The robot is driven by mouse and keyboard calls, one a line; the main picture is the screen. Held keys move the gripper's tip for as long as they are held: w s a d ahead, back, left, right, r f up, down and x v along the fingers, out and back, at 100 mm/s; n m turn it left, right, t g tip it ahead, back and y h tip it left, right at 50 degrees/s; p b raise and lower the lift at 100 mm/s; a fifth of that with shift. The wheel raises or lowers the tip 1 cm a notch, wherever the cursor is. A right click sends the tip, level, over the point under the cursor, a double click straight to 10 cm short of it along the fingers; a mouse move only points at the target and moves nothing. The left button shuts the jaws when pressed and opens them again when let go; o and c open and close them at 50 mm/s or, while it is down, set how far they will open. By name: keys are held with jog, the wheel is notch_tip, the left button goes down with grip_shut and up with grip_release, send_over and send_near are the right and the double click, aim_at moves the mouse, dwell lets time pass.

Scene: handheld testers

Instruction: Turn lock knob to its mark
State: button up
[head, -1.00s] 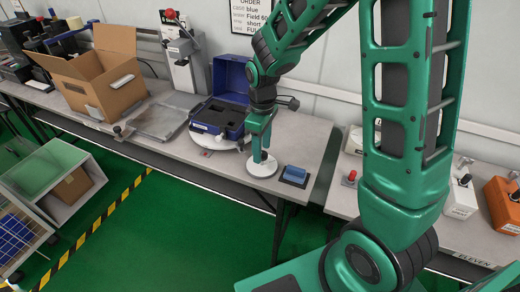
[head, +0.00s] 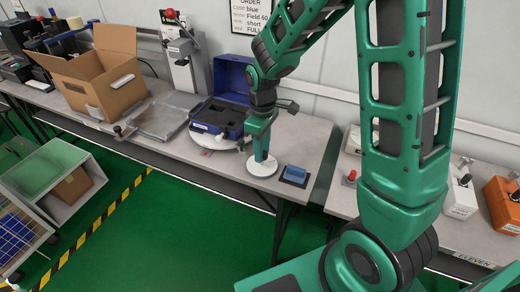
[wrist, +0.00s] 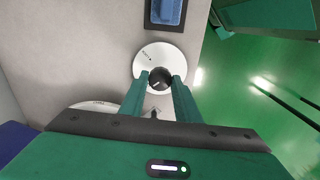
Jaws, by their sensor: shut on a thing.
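The lock knob (wrist: 158,84) is a small black knob with a light line, in the middle of a round white dial (wrist: 150,55) on the grey table. The dial also shows in the head view (head: 262,170). A small dark mark with lettering is on the dial's face, up and left of the knob in the wrist view. My gripper (wrist: 161,77) points down and is shut on the knob, with one green finger on each side. The fingers hide part of the knob's sides. In the head view the gripper (head: 261,157) hides the knob.
A blue block on a dark base (head: 295,175) sits close right of the dial. A blue open case (head: 218,120) on a white round plate stands behind left. A cardboard box (head: 105,75) and a metal plate (head: 160,120) are farther left. The table's front edge is near the dial.

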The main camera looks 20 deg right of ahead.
jog(key=m, duration=0.4)
jog(key=shift+m, duration=0.3)
jog(key=m, duration=0.4)
jog(key=shift+m, duration=0.3)
jog(key=m, duration=0.4)
jog(key=shift+w, duration=0.1)
jog(key=shift+m, duration=2)
jog(key=o, duration=1)
jog(key=shift+o, duration=0.2)
jog(key=shift+r, duration=0.1)
notch_tip(320, 180, up, 11)
jog(key=shift+f, duration=0.2)
